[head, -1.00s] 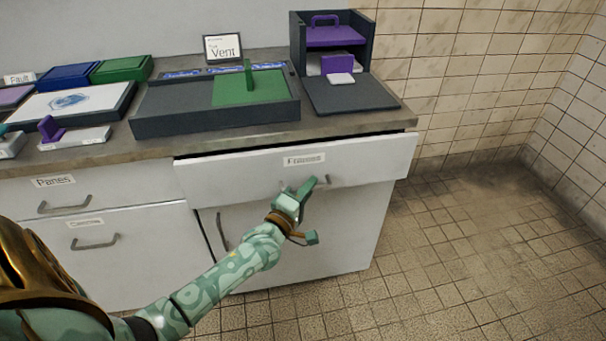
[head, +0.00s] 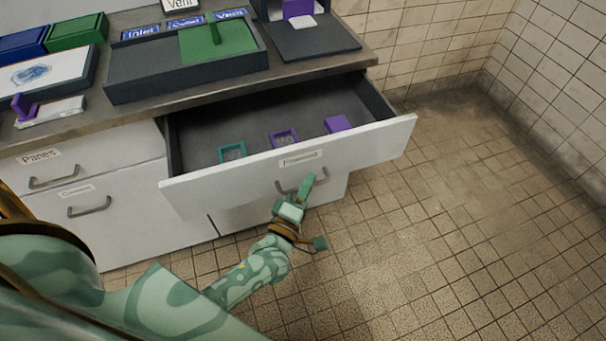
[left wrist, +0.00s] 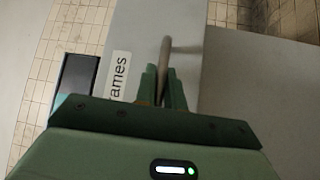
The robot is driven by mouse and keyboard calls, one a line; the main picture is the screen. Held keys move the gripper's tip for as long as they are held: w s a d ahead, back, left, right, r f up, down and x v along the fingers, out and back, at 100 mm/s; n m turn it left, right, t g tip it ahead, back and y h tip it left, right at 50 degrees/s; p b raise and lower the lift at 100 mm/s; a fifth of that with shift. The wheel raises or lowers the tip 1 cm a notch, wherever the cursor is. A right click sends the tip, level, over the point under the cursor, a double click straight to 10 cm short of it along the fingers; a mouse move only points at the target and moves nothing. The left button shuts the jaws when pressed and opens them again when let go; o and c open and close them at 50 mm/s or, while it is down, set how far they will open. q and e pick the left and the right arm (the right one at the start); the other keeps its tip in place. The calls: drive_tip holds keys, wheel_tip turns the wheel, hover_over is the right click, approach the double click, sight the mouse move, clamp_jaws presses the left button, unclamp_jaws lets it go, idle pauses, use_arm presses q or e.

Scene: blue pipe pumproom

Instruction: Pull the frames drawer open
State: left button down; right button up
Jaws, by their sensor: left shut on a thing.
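The frames drawer (head: 230,185) stands pulled well out of the counter, with its dark inside showing. Its label (head: 300,158) is above a grey bar handle (head: 284,189). My left gripper (head: 304,190) is shut on that handle at the drawer's front. In the left wrist view the handle (left wrist: 165,60) runs between the two green fingers (left wrist: 162,88), beside the label (left wrist: 118,76). Inside the drawer lie a teal frame (head: 232,151), a purple frame (head: 283,138) and a purple block-like piece (head: 338,124). My right gripper is not in view.
The panes drawer (head: 70,165) and another drawer below it (head: 90,200) are shut at the left. On the counter stand a dark tray with a green panel (head: 150,85), a dark open box (head: 310,42) and blue and green boxes (head: 75,32). The tiled floor at the right is clear.

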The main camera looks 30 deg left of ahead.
use_arm(q)
drive_tip(key=shift+s, duration=0.1)
drive_tip(key=c, duration=1.5)
unclamp_jaws()
drive_tip(key=s+d+f+p, duration=0.1)
drive_tip(key=s+f+p, duration=0.1)
drive_tip(key=s, duration=1.4)
drive_tip(key=shift+d, duration=0.15)
drive_tip(key=shift+f, duration=0.1)
